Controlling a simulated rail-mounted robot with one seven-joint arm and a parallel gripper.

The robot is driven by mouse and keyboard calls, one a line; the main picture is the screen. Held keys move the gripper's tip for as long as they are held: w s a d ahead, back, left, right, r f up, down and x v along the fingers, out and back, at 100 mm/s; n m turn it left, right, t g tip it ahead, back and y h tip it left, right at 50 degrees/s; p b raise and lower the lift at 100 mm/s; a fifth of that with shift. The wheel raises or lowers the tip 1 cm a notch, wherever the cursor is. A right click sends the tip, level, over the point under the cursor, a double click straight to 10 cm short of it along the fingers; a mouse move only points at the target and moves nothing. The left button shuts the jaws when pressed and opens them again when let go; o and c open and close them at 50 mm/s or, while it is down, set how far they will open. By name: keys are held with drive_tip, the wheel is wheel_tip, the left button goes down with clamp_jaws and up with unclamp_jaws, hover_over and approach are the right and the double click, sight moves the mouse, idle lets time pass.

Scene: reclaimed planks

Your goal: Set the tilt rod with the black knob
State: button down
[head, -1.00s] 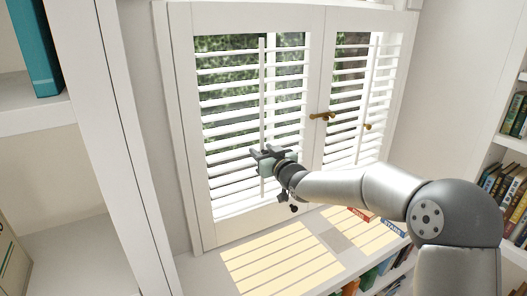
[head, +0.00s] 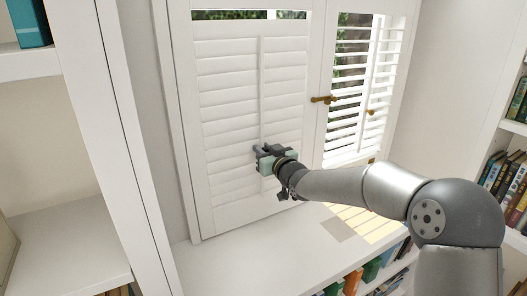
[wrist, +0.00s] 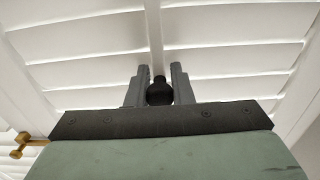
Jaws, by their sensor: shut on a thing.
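The left shutter's white tilt rod (head: 262,92) runs upright down the middle of its louvers (head: 225,105), which lie closed apart from a narrow gap at the top. The black knob (wrist: 159,91) shows in the wrist view at the rod's lower part, between the two fingers. My gripper (wrist: 159,84) is shut on the knob. In the head view my gripper (head: 258,152) is at the lower part of the left panel and hides the knob.
The right shutter panel (head: 350,90) has open louvers and its own rod (head: 372,70). Brass handles (head: 323,99) sit at the middle stile. The sill (head: 270,245) below is mostly clear. Bookshelves stand at both sides.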

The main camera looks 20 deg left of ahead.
drive_tip(key=shift+f, duration=0.25)
drive_tip(key=c, duration=1.3)
unclamp_jaws()
drive_tip(key=shift+f, duration=0.1)
drive_tip(key=shift+o, duration=0.2)
drive_tip(key=v, duration=1.7)
drive_tip(key=shift+d, duration=0.2)
drive_tip(key=shift+s, duration=0.15)
